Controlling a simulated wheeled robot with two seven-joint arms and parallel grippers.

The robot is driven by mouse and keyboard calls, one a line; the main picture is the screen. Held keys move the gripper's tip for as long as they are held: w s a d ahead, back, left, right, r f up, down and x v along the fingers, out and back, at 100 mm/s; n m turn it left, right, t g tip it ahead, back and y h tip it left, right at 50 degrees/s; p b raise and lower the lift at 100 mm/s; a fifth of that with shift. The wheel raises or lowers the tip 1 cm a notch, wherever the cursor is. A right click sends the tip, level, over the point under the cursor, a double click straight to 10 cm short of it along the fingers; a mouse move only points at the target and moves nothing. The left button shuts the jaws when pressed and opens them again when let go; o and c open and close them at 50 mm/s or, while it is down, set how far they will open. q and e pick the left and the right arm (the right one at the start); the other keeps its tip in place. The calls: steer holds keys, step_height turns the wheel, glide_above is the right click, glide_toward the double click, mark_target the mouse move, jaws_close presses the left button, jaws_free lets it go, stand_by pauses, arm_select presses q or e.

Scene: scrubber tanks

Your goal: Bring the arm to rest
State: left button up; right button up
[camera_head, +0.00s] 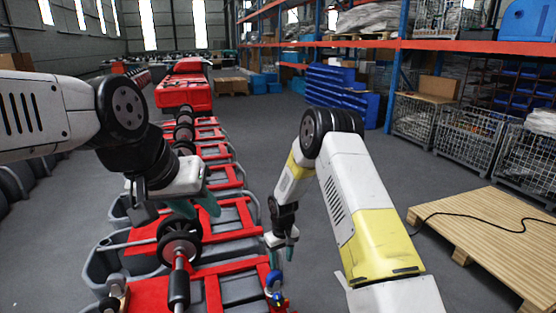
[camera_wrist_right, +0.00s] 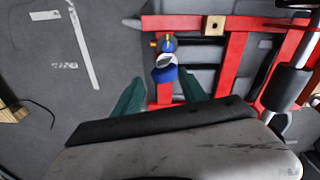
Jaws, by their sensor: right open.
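My right arm reaches down in the middle of the head view. Its gripper (camera_head: 282,256) is open, pointing down near the right edge of the red-framed tank row. In the right wrist view its two teal fingers (camera_wrist_right: 162,98) stand apart with nothing held between them. A blue and white fitting with a yellow top (camera_wrist_right: 166,68) shows just beyond the gap; it also shows in the head view (camera_head: 274,282) below the gripper. My left gripper (camera_head: 196,206) hangs over the tanks at left, its teal fingers apart and seemingly empty.
Grey tanks with red frames (camera_head: 225,272) run away from me, carrying a black roller shaft (camera_head: 180,240). A wooden pallet (camera_head: 490,238) with a black cable lies at right. Wire cages (camera_head: 462,135) and shelving stand behind it. Grey floor between is clear.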

steer(key=s+d+r+m+t, duration=0.1)
steer(key=s+d+r, duration=0.2)
steer(key=r, duration=0.7)
steer(key=s+d+r+m+t+y, duration=0.1)
steer(key=s+d+r, duration=0.15)
steer(key=r, duration=0.85)
steer(key=s+d+r+m+t, duration=0.1)
steer(key=s+d+r, duration=0.15)
steer(key=r, duration=0.75)
steer(key=s+d+r+t, duration=0.1)
steer(key=s+r, duration=0.2)
steer(key=s, duration=0.4)
steer(key=s+d+r+m, duration=0.1)
steer(key=s+d+r, duration=0.1)
steer(key=s+r, duration=0.2)
steer(key=s+d+r+m+t+y, duration=0.1)
steer(key=s+r, duration=0.3)
steer(key=s, duration=0.6)
steer(key=shift+s+d+t, duration=0.25)
steer(key=shift+d+t, duration=0.05)
steer(key=shift+d, duration=0.3)
